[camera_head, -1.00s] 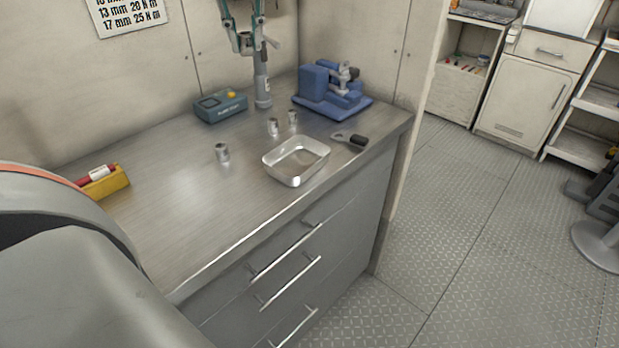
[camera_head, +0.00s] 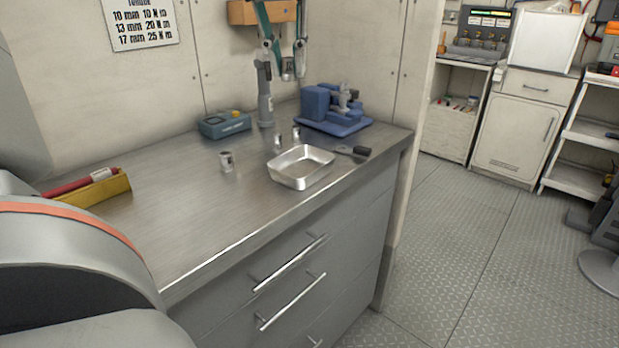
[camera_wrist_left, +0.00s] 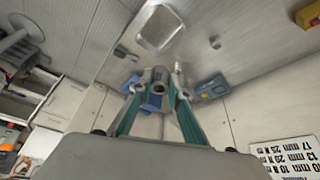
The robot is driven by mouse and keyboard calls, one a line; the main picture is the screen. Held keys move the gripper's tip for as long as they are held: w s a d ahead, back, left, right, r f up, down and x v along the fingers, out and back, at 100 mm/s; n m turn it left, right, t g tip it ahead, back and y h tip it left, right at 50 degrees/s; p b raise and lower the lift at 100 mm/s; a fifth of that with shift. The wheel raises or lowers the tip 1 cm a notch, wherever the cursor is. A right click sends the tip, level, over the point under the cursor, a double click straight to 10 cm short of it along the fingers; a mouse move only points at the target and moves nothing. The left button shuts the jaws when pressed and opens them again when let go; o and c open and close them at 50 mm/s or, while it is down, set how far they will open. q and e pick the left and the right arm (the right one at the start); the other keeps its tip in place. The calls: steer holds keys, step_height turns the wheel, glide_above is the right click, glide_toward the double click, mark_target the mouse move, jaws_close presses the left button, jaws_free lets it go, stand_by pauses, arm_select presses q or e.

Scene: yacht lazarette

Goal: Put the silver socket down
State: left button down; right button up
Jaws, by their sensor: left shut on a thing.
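My left gripper (camera_head: 283,68) has teal fingers and is shut on a small silver socket (camera_head: 288,69), held in the air above the back of the bench. In the left wrist view, the gripper (camera_wrist_left: 159,88) pinches this socket (camera_wrist_left: 159,77) between its fingertips. Three similar silver sockets stand on the steel bench: one at the left (camera_head: 226,161), one behind the tray (camera_head: 277,141) and one farther back (camera_head: 296,134). The shallow metal tray (camera_head: 301,178) looks empty. My right gripper is not in view.
A teal box (camera_head: 224,125) and an upright grey tool (camera_head: 265,95) stand at the back. A blue fixture (camera_head: 330,112) and a dark-handled tool (camera_head: 353,151) are at the right. A yellow holder (camera_head: 95,190) is at the left. The bench's left middle is clear.

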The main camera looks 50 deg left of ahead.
arm_select(q)
step_height(320, 180, down, 15)
steer(key=b, duration=0.4)
steer(key=shift+w, duration=0.1)
steer(key=shift+f, duration=0.6)
step_height(320, 180, down, 3)
steer(key=shift+r+b, duration=0.1)
steer(key=shift+b, duration=0.5)
steer(key=shift+f, duration=0.4)
steer(key=shift+r, duration=0.15)
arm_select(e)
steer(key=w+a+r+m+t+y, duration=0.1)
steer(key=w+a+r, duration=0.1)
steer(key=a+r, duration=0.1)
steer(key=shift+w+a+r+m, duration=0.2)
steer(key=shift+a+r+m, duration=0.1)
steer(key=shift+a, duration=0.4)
